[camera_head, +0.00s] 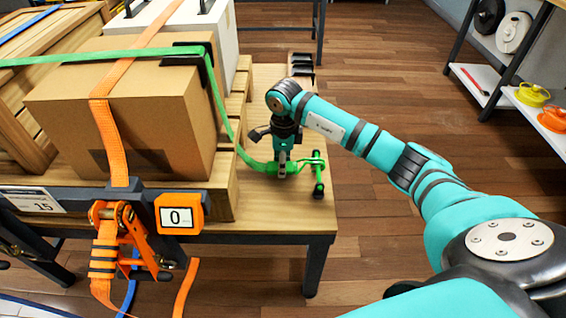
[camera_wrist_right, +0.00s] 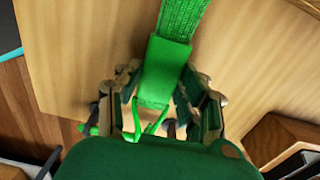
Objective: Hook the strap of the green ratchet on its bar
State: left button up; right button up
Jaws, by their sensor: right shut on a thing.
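The green strap (camera_head: 221,108) runs across the top of the cardboard box and down its right side to the table. Its end is a green sleeve with a wire hook, seen in the right wrist view (camera_wrist_right: 166,70). My right gripper (camera_head: 284,168) is shut on this strap end, low over the table's right part. In the wrist view its fingers stand on both sides of the sleeve and hook. Whether the hook touches the bar is hidden. My left gripper is not in view.
The cardboard box (camera_head: 135,115) and wooden crates fill the table's left side. An orange ratchet (camera_head: 125,235) and a display reading 0 (camera_head: 180,215) hang at the front edge. The table (camera_head: 270,210) is bare in front of the gripper.

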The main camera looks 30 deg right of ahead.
jog(key=shift+a, duration=0.1)
dwell(0.3)
jog(key=o, duration=1.3)
jog(key=shift+o, duration=0.2)
notch_tip(320, 180, up, 12)
jog(key=shift+s, duration=0.1)
